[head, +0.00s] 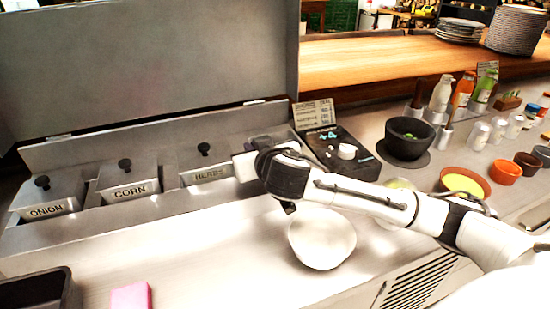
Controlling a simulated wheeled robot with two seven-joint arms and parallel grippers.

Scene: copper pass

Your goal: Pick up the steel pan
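I cannot tell for sure which thing is the steel pan. A row of lidded steel containers stands in the steel counter unit: ONION (49,208), CORN (128,192) and HERBS (207,175), each with a black knob. My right gripper (248,160) is just right of HERBS, at the right end of the row. The wrist covers what lies behind it, and its fingers do not show clearly. A pale round bowl (322,240) sits on the counter below my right forearm. My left gripper is not in view.
A dark tray (65,285) and a pink block (131,296) lie at the front left. A black device (345,160), a black mortar (407,147), bottles (441,93) and small bowls (505,172) stand right. The raised steel lid (150,70) rises behind the containers.

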